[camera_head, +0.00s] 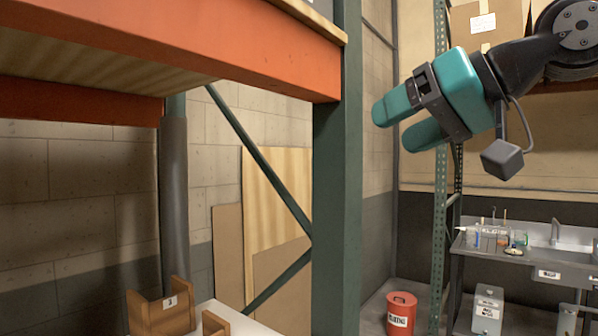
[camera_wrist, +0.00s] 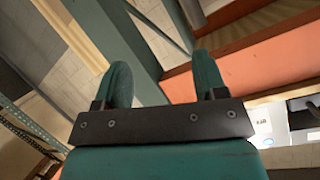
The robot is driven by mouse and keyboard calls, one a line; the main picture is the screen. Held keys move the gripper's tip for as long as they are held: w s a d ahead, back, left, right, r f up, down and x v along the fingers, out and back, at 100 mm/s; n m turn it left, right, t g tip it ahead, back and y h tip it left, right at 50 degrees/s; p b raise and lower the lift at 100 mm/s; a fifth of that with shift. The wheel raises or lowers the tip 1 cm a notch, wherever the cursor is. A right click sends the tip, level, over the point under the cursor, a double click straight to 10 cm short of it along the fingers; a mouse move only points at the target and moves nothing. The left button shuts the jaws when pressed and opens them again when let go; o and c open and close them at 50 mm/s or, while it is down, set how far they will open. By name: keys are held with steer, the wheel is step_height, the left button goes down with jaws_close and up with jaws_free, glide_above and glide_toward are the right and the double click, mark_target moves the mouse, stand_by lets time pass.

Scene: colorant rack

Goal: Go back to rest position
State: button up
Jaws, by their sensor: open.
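My gripper (camera_head: 398,120) is raised at the upper right of the head view, with its teal fingers pointing left toward the green rack post. The fingers are apart and nothing is between them. In the wrist view my gripper (camera_wrist: 163,84) also shows open and empty, with the rack's post and orange beam behind it. The fingers look clear of the post, though the exact gap cannot be told.
An orange rack beam (camera_head: 190,45) and a green post (camera_head: 338,190) stand at the left. Wooden holders (camera_head: 162,312) sit on a white surface low at left. A red bin (camera_head: 401,313) and a sink counter (camera_head: 520,254) are at the right.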

steer(key=s+a+f+g+h+b, duration=0.1)
steer(key=s+f+g+h+b, duration=0.3)
steer(key=f, duration=1.7)
steer(key=s+d+f+n+g+h, duration=0.1)
steer(key=s+f+g, duration=0.4)
steer(key=s+f, duration=0.8)
step_height(320, 180, down, 2)
steer(key=shift+s+d+n+h, duration=0.35)
steer(key=shift+d+n, duration=0.35)
steer(key=shift+d, duration=0.15)
steer(key=shift+c, duration=0.2)
